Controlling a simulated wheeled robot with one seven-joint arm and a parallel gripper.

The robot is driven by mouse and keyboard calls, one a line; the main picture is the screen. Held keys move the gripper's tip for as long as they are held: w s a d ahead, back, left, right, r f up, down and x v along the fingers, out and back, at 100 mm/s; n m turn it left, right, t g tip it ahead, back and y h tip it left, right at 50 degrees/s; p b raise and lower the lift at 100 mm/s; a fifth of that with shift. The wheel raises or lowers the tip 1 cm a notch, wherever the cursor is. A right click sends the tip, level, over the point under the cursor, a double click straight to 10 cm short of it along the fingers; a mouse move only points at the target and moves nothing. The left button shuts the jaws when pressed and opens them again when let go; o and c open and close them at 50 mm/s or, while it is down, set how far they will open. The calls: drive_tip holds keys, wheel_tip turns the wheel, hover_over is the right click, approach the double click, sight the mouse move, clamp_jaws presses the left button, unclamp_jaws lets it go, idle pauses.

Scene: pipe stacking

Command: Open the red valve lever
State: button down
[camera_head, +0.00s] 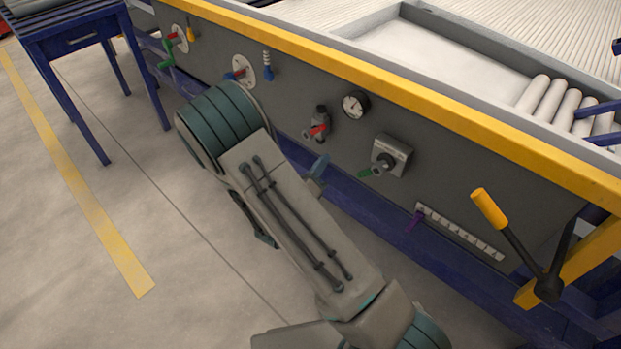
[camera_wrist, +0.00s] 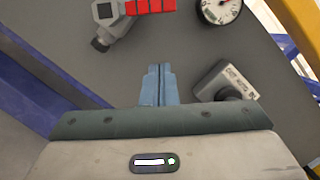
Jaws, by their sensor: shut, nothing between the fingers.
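The red valve lever (camera_head: 319,129) sits on a small grey valve on the machine's side panel. In the wrist view the red lever (camera_wrist: 150,6) lies at the top edge, sticking out to the right from the grey valve body (camera_wrist: 112,20). My gripper (camera_wrist: 161,70) is shut, its blue fingers together with nothing between them. The fingertips point toward the panel, below the lever in the wrist view and apart from it in the picture. In the head view my gripper (camera_head: 320,162) shows just below the valve, partly hidden by my arm.
Right of the valve are a round gauge (camera_head: 355,105) and a grey box (camera_head: 391,155) with a green-tipped knob. A purple slider (camera_head: 415,219), a yellow-handled lever (camera_head: 489,209) and a blue switch (camera_head: 268,72) share the panel. A blue rail (camera_head: 440,258) runs below. Open floor lies left.

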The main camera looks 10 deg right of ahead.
sight(314, 131)
drive_tip(key=w+r, duration=0.1)
drive_tip(key=w, duration=0.1)
drive_tip(key=w+r+b, duration=0.1)
drive_tip(key=w+r, duration=0.1)
drive_tip(key=shift+w+d+r, duration=0.1)
drive_tip(key=shift+r, duration=0.05)
drive_tip(key=shift+r+p, duration=0.25)
drive_tip(key=shift+p, duration=0.3)
drive_tip(key=shift+n, duration=0.3)
